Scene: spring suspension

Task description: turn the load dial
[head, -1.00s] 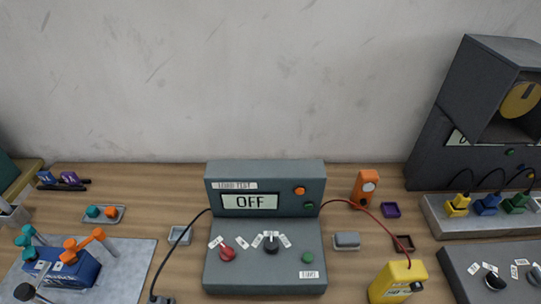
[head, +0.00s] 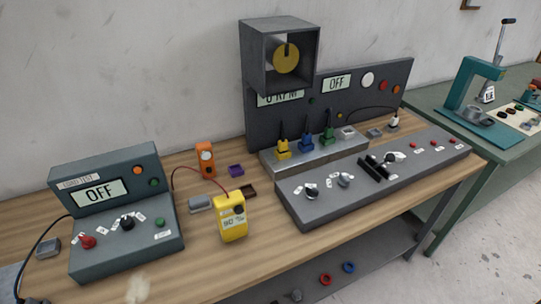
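The load test box (head: 112,205), grey-green with a sloped front, stands on the wooden bench at the left of the head view. Its display (head: 99,193) reads OFF. On its front panel are a red knob (head: 88,242) at the left and a black dial (head: 127,223) in the middle, each with small white labels around it. The label print is too small to read, so I cannot tell which one is the load dial. A green button (head: 160,222) sits at the right of the panel. Neither gripper is in view.
A yellow meter (head: 232,217), an orange device (head: 205,160) and small trays stand right of the box. A long grey console (head: 375,178) and a tall dark panel fill the bench further right. A blurred pale patch (head: 137,290) shows at the bottom edge.

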